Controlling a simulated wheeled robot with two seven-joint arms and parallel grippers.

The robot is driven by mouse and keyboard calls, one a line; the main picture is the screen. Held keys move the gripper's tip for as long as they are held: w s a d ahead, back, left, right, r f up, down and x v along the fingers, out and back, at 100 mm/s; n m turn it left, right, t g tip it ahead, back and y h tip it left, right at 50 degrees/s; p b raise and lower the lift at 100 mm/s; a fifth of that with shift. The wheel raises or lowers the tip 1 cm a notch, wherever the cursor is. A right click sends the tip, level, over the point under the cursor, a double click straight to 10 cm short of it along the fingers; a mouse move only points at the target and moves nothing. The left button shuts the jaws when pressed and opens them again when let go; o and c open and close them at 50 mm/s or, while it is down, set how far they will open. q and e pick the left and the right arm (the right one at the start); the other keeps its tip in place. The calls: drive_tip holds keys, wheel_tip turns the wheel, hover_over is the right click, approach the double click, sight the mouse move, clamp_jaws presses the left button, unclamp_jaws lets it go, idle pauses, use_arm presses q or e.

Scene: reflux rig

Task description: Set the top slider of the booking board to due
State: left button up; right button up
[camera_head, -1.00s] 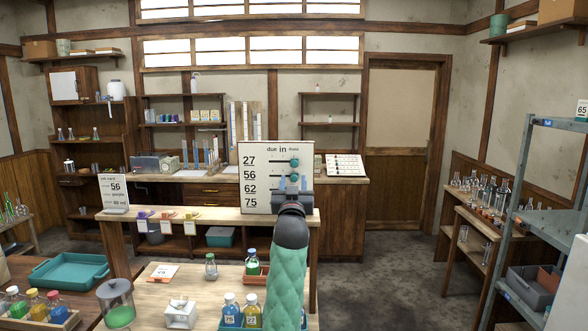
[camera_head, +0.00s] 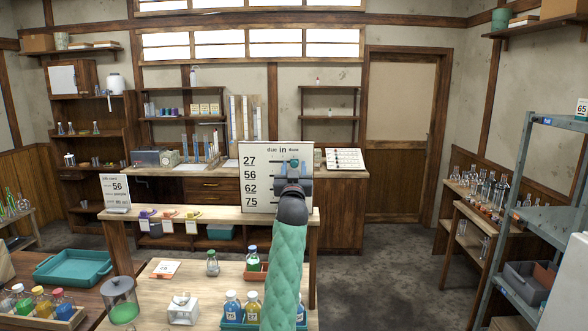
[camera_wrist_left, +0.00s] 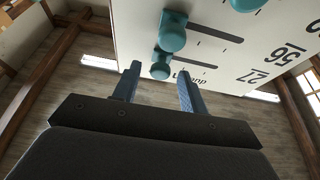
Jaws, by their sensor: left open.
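The booking board (camera_head: 250,190) stands upright on the wooden bench, with rows 27, 56, 62 and 75 under the words due, in and done. The top slider's teal knob (camera_head: 294,162) is at the right end of its slot, below done. In the left wrist view the board is upside down, and the top knob (camera_wrist_left: 160,71) shows between the fingertips. The knob of row 56 (camera_wrist_left: 173,31) is close by. My left gripper (camera_head: 293,174) is open in front of the board, fingertips near the top knob; contact cannot be told. It hides the lower knobs in the head view.
A job card (camera_head: 115,193) stands at the bench's left end. Nearer are bottles in a teal rack (camera_head: 233,325), a white stand (camera_head: 183,309) and a glass jar (camera_head: 121,300). Free floor lies to the right, before the grey shelf rack (camera_head: 535,190).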

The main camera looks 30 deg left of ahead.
sight(272, 158)
use_arm(q)
clamp_jaws()
drive_tip(key=s+a, duration=0.1)
drive_tip(key=a, duration=0.1)
drive_tip(key=s+a, duration=0.1)
drive_tip(key=a, duration=0.1)
drive_tip(key=s+a, duration=0.1)
drive_tip(key=shift+s+a+b, duration=0.3)
drive_tip(key=shift+a+b, duration=0.1)
drive_tip(key=shift+s+a, duration=0.15)
drive_tip(key=shift+a, duration=0.1)
use_arm(e)
drive_tip(key=shift+w+a+r, duration=0.3)
drive_tip(key=shift+a+r, duration=0.1)
drive_tip(key=shift+r, duration=0.05)
